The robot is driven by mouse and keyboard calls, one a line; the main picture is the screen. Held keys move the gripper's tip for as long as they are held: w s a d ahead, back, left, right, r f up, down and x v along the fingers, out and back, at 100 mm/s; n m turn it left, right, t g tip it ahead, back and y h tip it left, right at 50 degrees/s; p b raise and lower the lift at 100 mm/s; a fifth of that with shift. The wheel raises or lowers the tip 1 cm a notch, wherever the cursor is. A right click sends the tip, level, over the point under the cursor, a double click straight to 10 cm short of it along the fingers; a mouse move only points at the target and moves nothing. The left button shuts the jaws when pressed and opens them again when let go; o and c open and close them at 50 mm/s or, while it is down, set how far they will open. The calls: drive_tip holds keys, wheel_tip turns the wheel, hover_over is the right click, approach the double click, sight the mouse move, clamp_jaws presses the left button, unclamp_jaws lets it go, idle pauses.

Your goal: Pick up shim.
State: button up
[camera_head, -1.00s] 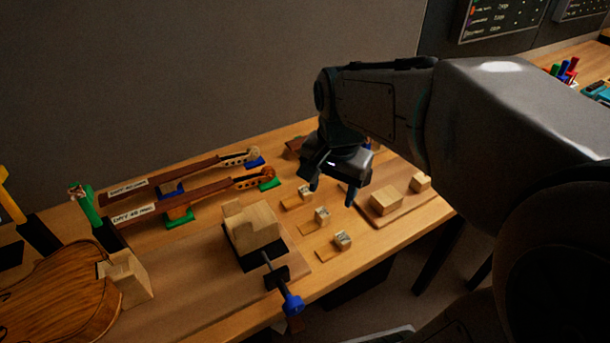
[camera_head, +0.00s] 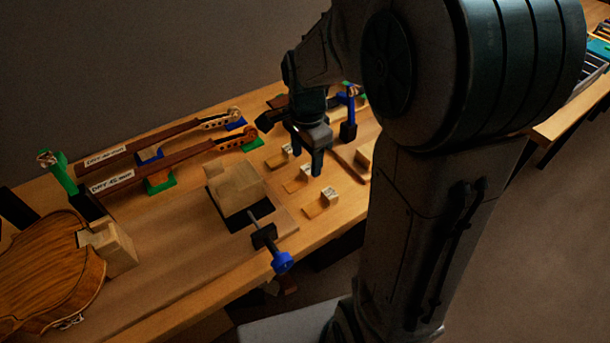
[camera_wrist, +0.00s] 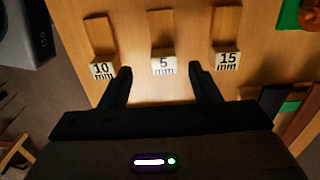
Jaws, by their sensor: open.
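Three small wooden shims lie in a row on the bench. In the wrist view they are marked 10 mm (camera_wrist: 103,69), 5 mm (camera_wrist: 163,66) and 15 mm (camera_wrist: 227,60), from left to right. In the head view the shims show as a back one (camera_head: 279,159), a middle one (camera_head: 298,184) and a front one (camera_head: 321,204). My gripper (camera_wrist: 160,72) is open and empty. Its fingers point toward the 5 mm shim, one on either side of its label in the picture. In the head view my gripper (camera_head: 306,158) hangs over the row; its exact height is unclear.
A stepped wooden block (camera_head: 236,183) and a blue-handled clamp (camera_head: 270,245) stand left of the shims. Two violin necks (camera_head: 195,153) rest on coloured supports behind. A violin body (camera_head: 45,270) lies at far left. My arm hides the bench's right part.

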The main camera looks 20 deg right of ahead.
sight(305, 171)
drive_tip(key=shift+w+f, duration=0.2)
drive_tip(key=shift+f, duration=2.45)
drive_tip(key=c, duration=1)
